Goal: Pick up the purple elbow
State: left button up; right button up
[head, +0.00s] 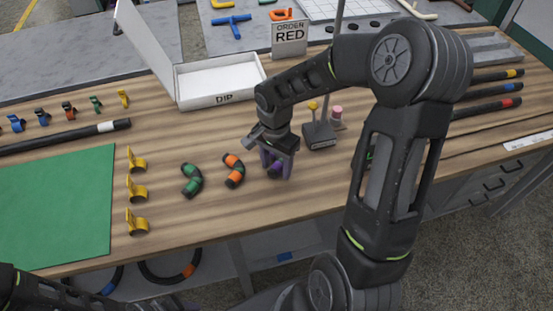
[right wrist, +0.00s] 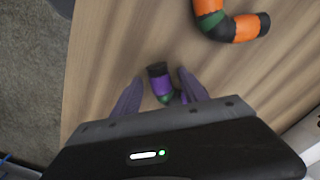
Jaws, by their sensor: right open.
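The purple elbow (right wrist: 162,87) lies on the wooden table and shows in the right wrist view with a black end and a green band. My right gripper (right wrist: 160,82) is open, pointing down, with one purple finger on each side of the elbow. A gap shows between the elbow and the left finger; the right finger is close to its other end. In the head view the right gripper (head: 276,167) mostly hides the elbow. Part of my left arm shows at the bottom left of the head view; its gripper is not visible.
An orange and green elbow (head: 234,170) and a green and black elbow (head: 191,180) lie to the left of the gripper. A dark block (head: 319,136) stands behind it on the right. A white DIP tray (head: 215,80) is further back. The table's front edge is close.

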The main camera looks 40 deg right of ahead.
aim_at(275, 166)
jog(key=shift+c, duration=0.3)
grip_shut()
dwell(0.4)
notch_tip(275, 166, up, 10)
jog(key=shift+b, duration=0.4)
jog(key=shift+w, duration=0.1)
dwell(0.4)
